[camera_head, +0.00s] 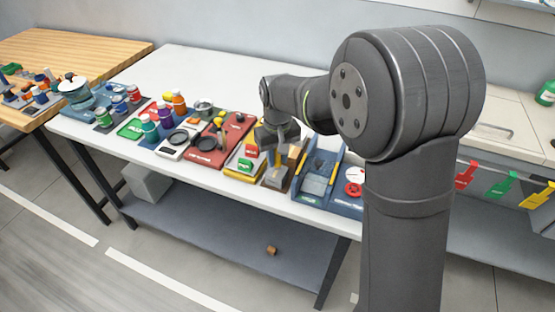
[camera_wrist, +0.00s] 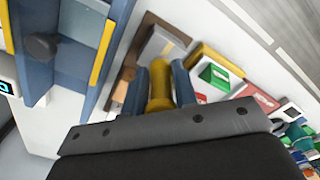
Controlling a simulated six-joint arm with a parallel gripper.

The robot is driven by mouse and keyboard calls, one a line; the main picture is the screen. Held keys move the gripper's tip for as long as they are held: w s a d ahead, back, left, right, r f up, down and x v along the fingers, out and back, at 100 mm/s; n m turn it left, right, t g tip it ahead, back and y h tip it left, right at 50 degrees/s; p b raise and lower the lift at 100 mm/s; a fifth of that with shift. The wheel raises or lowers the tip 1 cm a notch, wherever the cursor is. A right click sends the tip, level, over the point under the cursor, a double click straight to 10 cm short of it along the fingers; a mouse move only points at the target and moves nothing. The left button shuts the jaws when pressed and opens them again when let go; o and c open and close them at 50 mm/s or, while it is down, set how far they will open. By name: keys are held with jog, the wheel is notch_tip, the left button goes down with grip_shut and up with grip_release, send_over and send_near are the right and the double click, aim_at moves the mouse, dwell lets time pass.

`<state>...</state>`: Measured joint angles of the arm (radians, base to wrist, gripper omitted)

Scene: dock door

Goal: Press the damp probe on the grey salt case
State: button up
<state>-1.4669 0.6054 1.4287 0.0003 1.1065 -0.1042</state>
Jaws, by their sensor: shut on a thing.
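My gripper (camera_head: 277,138) is over the middle of the white table, pointing down. In the wrist view its two blue-grey fingers (camera_wrist: 161,88) are shut on a yellow rod-like tool, which looks like the damp probe (camera_wrist: 160,82). The yellow of the probe also shows below the gripper in the head view (camera_head: 278,158).
A blue bin with yellow edges (camera_head: 318,178) stands right of the brown tray. A yellow case with a green block (camera_head: 244,168) and a red board (camera_head: 215,145) lie to the left. Several bottles (camera_head: 150,127) stand farther left. The table's back left is clear.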

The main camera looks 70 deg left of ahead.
jog(key=shift+r, duration=2.65)
jog(key=shift+w, duration=0.1)
jog(key=w+d+m, duration=0.1)
jog(key=w+d, duration=0.1)
jog(key=w, duration=0.6)
jog(key=w+d+m, duration=0.2)
jog(key=w, duration=0.6)
jog(key=w+d+m, duration=0.1)
jog(key=w+d, duration=0.1)
jog(key=w, duration=0.6)
jog(key=shift+d+f+m, duration=0.15)
jog(key=shift+d+m, duration=0.05)
jog(key=shift+m, duration=0.1)
jog(key=w+d+f+m, duration=0.3)
jog(key=w+d+f, duration=0.1)
jog(key=w+d, duration=0.45)
jog(key=w+d+f+m, duration=0.2)
jog(key=w+d+f, duration=0.3)
jog(key=w+d, duration=0.35)
jog(key=d+f+m, duration=0.2)
jog(key=d+f, duration=0.2)
jog(key=d, duration=0.6)
jog(key=w+d+f+m, duration=0.1)
jog(key=d+f+m, duration=0.2)
jog(key=d, duration=0.8)
jog(key=d+f+m, duration=0.3)
jog(key=d+f, duration=0.3)
jog(key=d, duration=0.5)
jog(key=shift+w+d, duration=0.15)
jog(key=shift+w, duration=0.2)
